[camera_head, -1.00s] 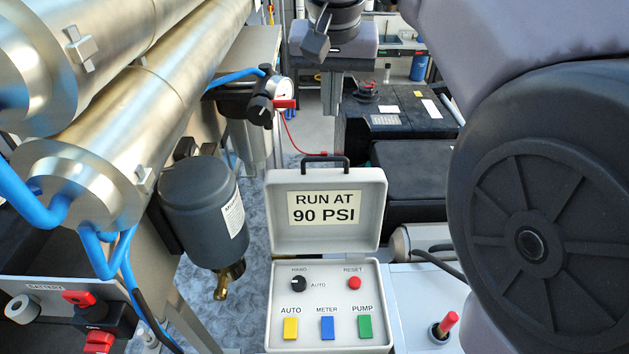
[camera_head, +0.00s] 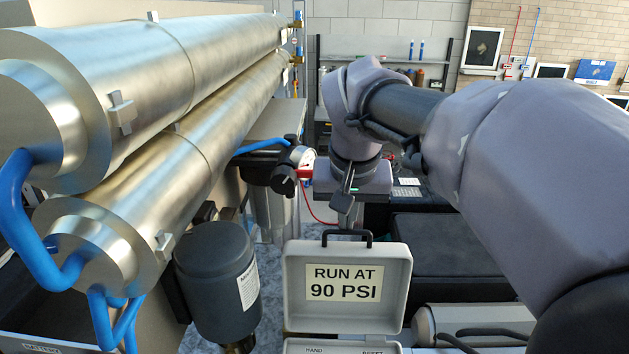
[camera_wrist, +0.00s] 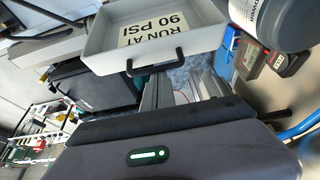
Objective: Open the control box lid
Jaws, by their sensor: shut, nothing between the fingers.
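The control box lid (camera_head: 400,262) stands open and upright, its inner side with the "RUN AT 90 PSI" label (camera_head: 343,282) facing the head camera. Its dark handle (camera_head: 347,234) is at the top edge. The lid (camera_wrist: 205,42) and handle (camera_wrist: 154,68) also show in the wrist view. Only the top edge of the control box panel (camera_head: 340,349) shows at the bottom of the head view. My gripper (camera_head: 345,230) is shut and empty, pointing down behind the lid handle in the head view. Its fingers (camera_wrist: 185,88) show below the lid in the wrist view; their exact gap to the handle is unclear.
Two large metal tubes (camera_head: 180,80) with blue hoses run along the left. A dark grey motor (camera_head: 215,275) hangs left of the lid. A black case (camera_head: 440,255) lies right of the lid.

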